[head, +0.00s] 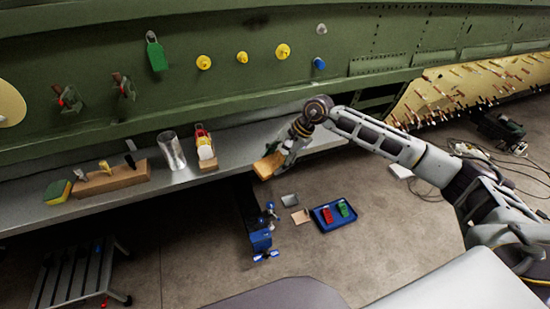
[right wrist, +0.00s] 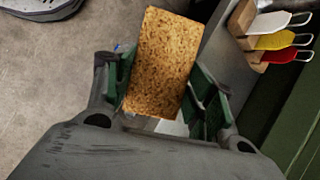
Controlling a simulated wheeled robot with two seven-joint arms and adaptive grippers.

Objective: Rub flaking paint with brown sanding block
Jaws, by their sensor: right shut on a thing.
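The brown sanding block (head: 267,166) is held in my right gripper (head: 286,157), at the right part of the grey shelf below the green fuselage panel (head: 220,85). In the right wrist view the speckled brown block (right wrist: 163,62) sits between the two green-padded fingers, which are shut on it. Its long side points away from the palm. I cannot tell whether the block touches the shelf edge. A dark mark (head: 257,20) shows high on the panel, but I cannot tell whether it is flaking paint. My left gripper is not in view.
The shelf (head: 230,144) holds a yellow-green sponge (head: 57,192), a wooden tool rack (head: 112,180), a metal cup (head: 172,151) and a scraper holder (head: 208,165). Yellow knobs (head: 242,57) and a green tag (head: 157,56) stick out of the panel. A blue tray (head: 325,225) lies lower down.

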